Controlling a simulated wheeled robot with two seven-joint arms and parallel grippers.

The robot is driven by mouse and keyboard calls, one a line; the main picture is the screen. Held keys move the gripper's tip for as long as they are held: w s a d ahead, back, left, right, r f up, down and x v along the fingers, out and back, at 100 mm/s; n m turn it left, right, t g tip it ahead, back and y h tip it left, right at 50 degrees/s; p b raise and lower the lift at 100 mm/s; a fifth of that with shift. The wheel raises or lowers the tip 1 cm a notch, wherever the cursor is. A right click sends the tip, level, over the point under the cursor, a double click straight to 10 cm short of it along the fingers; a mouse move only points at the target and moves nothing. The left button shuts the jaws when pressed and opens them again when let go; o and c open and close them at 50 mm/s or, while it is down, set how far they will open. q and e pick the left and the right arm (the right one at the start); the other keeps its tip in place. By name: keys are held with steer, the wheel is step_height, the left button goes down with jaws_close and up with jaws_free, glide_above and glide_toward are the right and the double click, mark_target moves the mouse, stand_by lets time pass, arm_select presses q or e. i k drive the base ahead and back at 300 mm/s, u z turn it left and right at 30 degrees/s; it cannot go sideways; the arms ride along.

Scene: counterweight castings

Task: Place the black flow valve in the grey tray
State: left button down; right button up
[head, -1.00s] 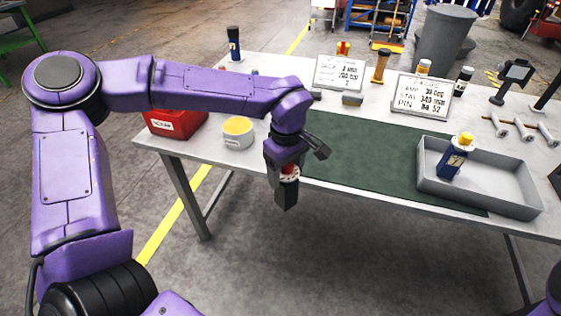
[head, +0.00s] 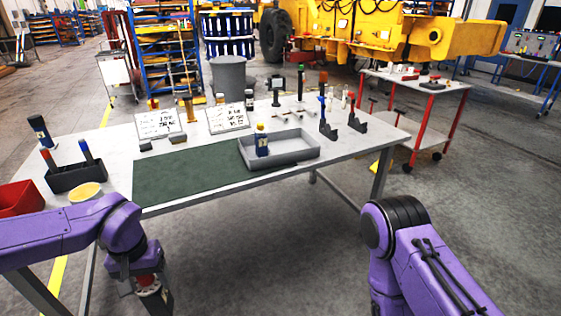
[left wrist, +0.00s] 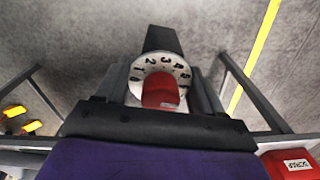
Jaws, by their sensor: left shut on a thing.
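The black flow valve (head: 158,304) has a black body, a white numbered dial and a red knob. My left gripper (head: 147,284) is shut on it and holds it in the air in front of the table's near edge, at lower left in the head view. In the left wrist view the valve (left wrist: 162,40) sits between the two fingers, with the red knob towards the camera. The grey tray (head: 304,157) lies on the table, right of the gripper. A blue bottle with a yellow cap (head: 262,143) stands in its left part. My right gripper is out of view.
A green mat (head: 190,175) lies left of the tray. A black holder (head: 76,177), a yellow-topped tub (head: 86,192) and a red bin (head: 20,198) are at the left end. Sign boards (head: 228,118) stand behind the mat, black stands (head: 328,130) right of the tray.

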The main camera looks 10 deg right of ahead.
mark_target(295, 149)
steer(key=z, duration=0.3)
steer(key=i, duration=0.85)
steer(key=z, duration=0.5)
